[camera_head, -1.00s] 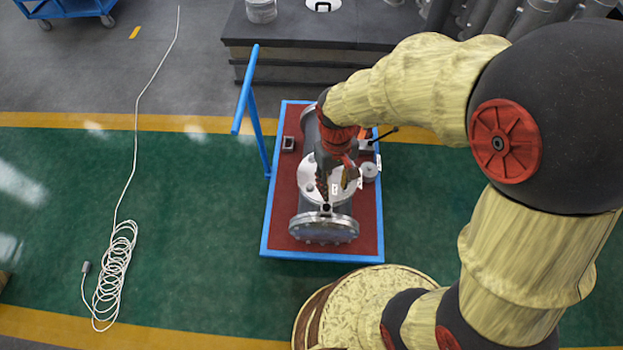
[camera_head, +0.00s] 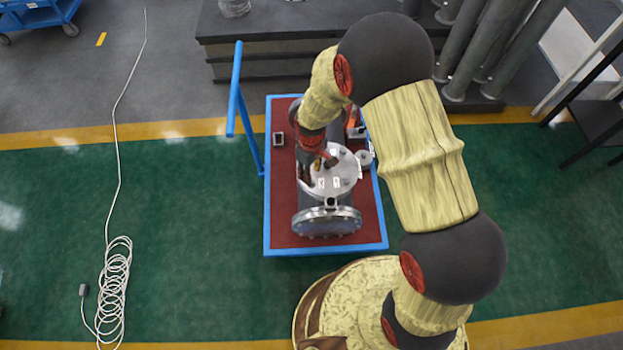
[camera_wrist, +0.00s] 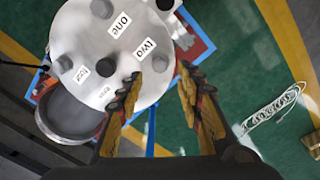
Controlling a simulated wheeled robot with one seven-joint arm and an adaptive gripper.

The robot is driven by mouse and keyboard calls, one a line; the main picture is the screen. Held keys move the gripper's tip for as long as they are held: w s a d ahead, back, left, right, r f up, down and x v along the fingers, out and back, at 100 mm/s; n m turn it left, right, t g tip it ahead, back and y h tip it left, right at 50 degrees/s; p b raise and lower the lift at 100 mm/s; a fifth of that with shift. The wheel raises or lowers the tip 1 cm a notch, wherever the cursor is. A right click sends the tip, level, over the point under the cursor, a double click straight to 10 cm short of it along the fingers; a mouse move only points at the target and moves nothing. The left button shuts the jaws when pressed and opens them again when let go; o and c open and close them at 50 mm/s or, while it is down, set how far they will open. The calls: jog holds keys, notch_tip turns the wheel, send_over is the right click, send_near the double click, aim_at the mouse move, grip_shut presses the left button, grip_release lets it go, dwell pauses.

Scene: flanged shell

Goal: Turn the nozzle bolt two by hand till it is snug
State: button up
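The nozzle is a round grey disc (camera_head: 345,178) on top of the flanged shell (camera_head: 328,222); the disc also fills the upper left of the wrist view (camera_wrist: 85,30). Tags on it read "one", "two" and "four"; another is too blurred to read. The bolt head nearest the "two" tag, which I take as bolt two (camera_wrist: 160,63), stands at the disc's right edge. My gripper (camera_wrist: 161,78) is open and empty, its fingertips either side of this bolt in the picture. I cannot tell their height above it. In the head view my gripper (camera_head: 318,172) is over the disc's left part.
The shell lies on a red-topped cart (camera_head: 285,220) with a blue frame and an upright blue handle (camera_head: 238,90). A small dark box (camera_head: 278,139) sits at the cart's left. A white coiled cable (camera_head: 115,285) lies on the green floor, far left.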

notch_tip(320, 180, down, 5)
jog(key=shift+f+b, duration=0.1)
jog(key=shift+b, duration=0.6)
jog(key=shift+c, duration=0.3)
grip_shut()
